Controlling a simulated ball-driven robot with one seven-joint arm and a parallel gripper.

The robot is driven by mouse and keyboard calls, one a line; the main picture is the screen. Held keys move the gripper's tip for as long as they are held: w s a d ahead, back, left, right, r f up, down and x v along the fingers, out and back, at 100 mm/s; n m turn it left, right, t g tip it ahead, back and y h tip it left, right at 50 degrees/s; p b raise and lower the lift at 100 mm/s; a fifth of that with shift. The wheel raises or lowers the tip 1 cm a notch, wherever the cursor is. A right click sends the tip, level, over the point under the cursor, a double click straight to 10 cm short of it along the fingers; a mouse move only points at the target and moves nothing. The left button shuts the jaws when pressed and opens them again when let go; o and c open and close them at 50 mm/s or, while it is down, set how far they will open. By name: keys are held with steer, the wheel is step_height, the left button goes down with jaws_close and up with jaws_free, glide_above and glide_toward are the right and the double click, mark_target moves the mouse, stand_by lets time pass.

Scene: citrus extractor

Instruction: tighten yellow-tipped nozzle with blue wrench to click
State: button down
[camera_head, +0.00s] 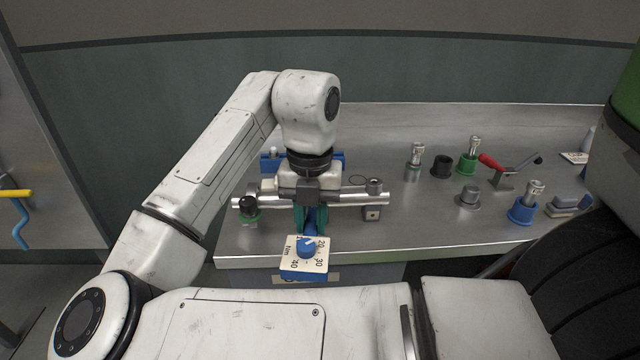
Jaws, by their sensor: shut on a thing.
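My gripper (311,222), with green fingers, is shut on the blue wrench (311,214) above the front part of the steel bench. Only a short blue piece of the wrench shows between the fingers. My wrist hides the part behind, so I cannot tell whether the wrench is on a nozzle. A silver pipe (345,199) runs left to right behind the fingers. It carries a black-topped fitting with a green base (248,207) at left and a silver fitting (374,187) at right. No yellow nozzle tip shows on the pipe.
A dial plate (292,266) marked Nm, with a blue knob, is at the bench's front edge below my gripper. A blue bar (270,161) lies behind my wrist. The bench (420,225) is bare between.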

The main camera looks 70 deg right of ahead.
steer(key=shift+w+a+m+b, duration=0.1)
steer(key=shift+w+m+b, duration=0.65)
steer(key=shift+w, duration=0.25)
stand_by(0.4)
steer(key=shift+s+d+n+p, duration=0.25)
steer(key=shift+s+n+p, duration=0.5)
steer(key=shift+s, duration=0.25)
steer(key=shift+s+d+n+p, duration=0.25)
steer(key=shift+s+n+p, duration=0.45)
steer(key=shift+s, duration=0.25)
stand_by(1.6)
steer(key=c, duration=1.4)
jaws_free()
jaws_close()
steer(key=shift+s+d+r+p, duration=0.1)
steer(key=shift+s+r+p, duration=0.2)
steer(key=shift+p, duration=0.35)
